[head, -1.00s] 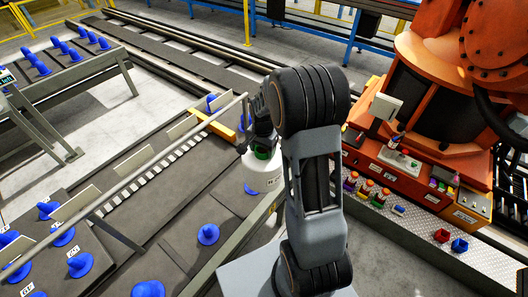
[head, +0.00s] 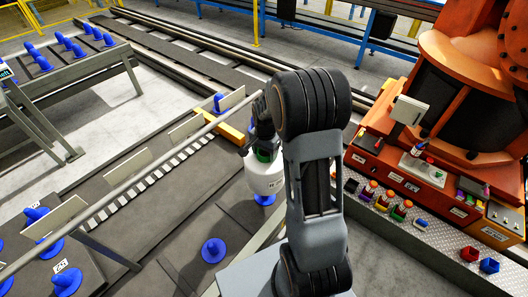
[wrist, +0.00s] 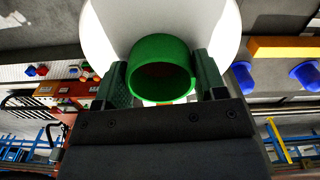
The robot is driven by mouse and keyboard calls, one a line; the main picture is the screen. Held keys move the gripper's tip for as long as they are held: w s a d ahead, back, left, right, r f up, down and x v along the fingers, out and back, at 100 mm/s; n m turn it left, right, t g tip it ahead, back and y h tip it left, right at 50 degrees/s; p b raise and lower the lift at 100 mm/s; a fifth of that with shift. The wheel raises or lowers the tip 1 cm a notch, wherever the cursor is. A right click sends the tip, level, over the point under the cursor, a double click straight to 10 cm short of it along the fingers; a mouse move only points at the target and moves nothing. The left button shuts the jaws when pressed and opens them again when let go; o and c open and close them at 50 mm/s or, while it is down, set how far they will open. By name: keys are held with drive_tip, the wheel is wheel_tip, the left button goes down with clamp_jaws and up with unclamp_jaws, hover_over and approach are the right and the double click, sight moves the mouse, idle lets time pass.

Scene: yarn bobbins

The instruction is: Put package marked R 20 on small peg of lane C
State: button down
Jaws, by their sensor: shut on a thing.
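My gripper (head: 262,148) is shut on the green core (wrist: 160,68) of a white package (head: 265,182) and holds it upright. The wrist view shows the white package (wrist: 105,25) beyond the core, with a finger on each side of the core. Small dark print shows on the package side, too small to read. A blue peg (head: 264,200) shows just under the package, partly hidden by it; I cannot tell whether they touch. Another blue peg (head: 213,250) stands bare on the dark deck to the lower left. No lane letter is readable.
A grey rail (head: 150,165) crosses above the deck at left. Blue pegs (head: 67,279) and upright pale plates (head: 52,227) stand on the left. A yellow block (head: 222,132) lies behind the package. An orange machine (head: 405,170) with a button panel stands at right.

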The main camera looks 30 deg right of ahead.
drive_tip(key=shift+w+d+f+b, duration=0.1)
drive_tip(key=shift+f+b, duration=0.35)
drive_tip(key=shift+f, duration=0.3)
drive_tip(key=shift+f+b, duration=1.3)
drive_tip(key=shift+f, duration=0.4)
